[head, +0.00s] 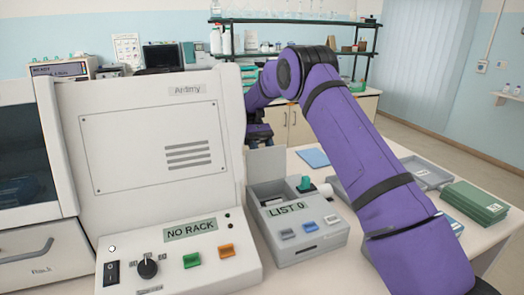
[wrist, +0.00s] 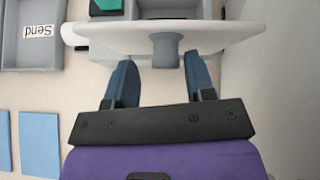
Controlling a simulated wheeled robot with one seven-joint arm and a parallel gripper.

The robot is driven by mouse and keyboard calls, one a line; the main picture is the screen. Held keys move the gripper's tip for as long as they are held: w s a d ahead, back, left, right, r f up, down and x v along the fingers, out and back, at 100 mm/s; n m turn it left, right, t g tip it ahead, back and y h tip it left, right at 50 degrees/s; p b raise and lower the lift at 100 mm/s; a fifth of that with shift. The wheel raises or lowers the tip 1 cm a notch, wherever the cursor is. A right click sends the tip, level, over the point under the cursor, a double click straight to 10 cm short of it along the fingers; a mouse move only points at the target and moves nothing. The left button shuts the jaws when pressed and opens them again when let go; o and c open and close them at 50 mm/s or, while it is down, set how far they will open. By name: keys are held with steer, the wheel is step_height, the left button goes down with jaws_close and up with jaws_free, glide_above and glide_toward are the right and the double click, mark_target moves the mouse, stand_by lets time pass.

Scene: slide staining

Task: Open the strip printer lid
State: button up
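The strip printer (head: 300,238) is the small grey machine with a "LIST 0" display, right of the large stainer. Its pale lid (head: 266,163) stands raised, about upright, at the back left of its top, and the bay beside it is uncovered. In the wrist view the lid (wrist: 215,38) spans the top, with a grey knob (wrist: 166,50) facing me. My gripper (wrist: 160,62) is open, with its blue fingers on either side of the knob and visible gaps to it. In the head view the lid hides the fingertips.
The large white machine (head: 150,130) with a "NO RACK" display stands close on the left. A grey tray marked "Send" (wrist: 30,45) and blue sheets (wrist: 40,145) lie beside my gripper. Green boxes (head: 474,203) are at the right table edge.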

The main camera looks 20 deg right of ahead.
mark_target(267, 149)
steer(key=shift+a+r, duration=0.2)
step_height(267, 149, up, 4)
steer(key=shift+d+f, duration=0.1)
steer(key=shift+f, duration=0.15)
steer(key=s+a+r, duration=0.1)
steer(key=s, duration=1.5)
steer(key=shift+r, duration=0.2)
